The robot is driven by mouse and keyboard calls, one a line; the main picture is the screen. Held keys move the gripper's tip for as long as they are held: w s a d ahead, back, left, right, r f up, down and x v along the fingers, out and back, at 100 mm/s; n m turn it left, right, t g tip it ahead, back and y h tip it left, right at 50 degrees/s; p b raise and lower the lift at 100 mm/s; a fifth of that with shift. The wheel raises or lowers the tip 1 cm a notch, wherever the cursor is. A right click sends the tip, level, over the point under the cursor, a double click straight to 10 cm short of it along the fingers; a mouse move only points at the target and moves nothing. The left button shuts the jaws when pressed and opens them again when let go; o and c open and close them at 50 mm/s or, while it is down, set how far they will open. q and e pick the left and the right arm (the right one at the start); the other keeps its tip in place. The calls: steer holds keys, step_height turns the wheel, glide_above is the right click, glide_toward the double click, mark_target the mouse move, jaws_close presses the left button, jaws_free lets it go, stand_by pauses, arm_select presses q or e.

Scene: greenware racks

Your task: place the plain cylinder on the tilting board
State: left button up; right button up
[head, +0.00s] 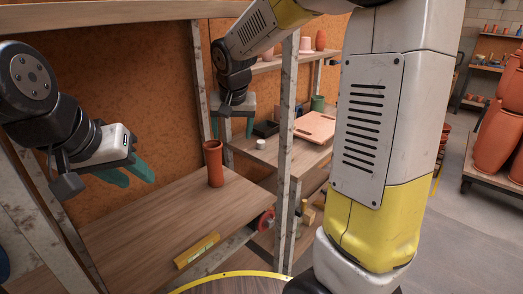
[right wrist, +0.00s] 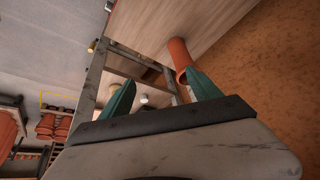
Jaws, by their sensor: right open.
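A tall terracotta cylinder (head: 214,165), apparently the plain cylinder, stands upright on the near wooden shelf by its right edge. It also shows in the right wrist view (right wrist: 180,56). A pale orange board (head: 316,127), apparently the tilting board, lies on the shelf bay behind the post; its tilt is hard to judge. My right gripper (head: 238,129) is open and empty, fingers down, behind and right of the cylinder. In the right wrist view the cylinder appears beyond one fingertip, not between the fingers. My left gripper (head: 130,176) is open and empty above the near shelf, left of the cylinder.
A metal post (head: 286,115) stands between the near shelf and the board. A dark box (head: 265,129), a white piece (head: 261,144) and a green cup (head: 318,103) are near the board. A yellow level (head: 197,251) lies at the near shelf's front edge. The near shelf's middle is clear.

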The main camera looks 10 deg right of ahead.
steer(key=s+d+r, duration=0.1)
steer(key=s+d, duration=0.1)
steer(key=s, duration=0.5)
steer(key=s+d+r+n+t+y, duration=0.1)
steer(key=s+d, duration=0.2)
steer(key=s, duration=0.5)
steer(key=s+d+r+y, duration=0.1)
steer(key=s+d+r, duration=0.1)
steer(key=s, duration=0.6)
steer(key=shift+d+n, duration=0.4)
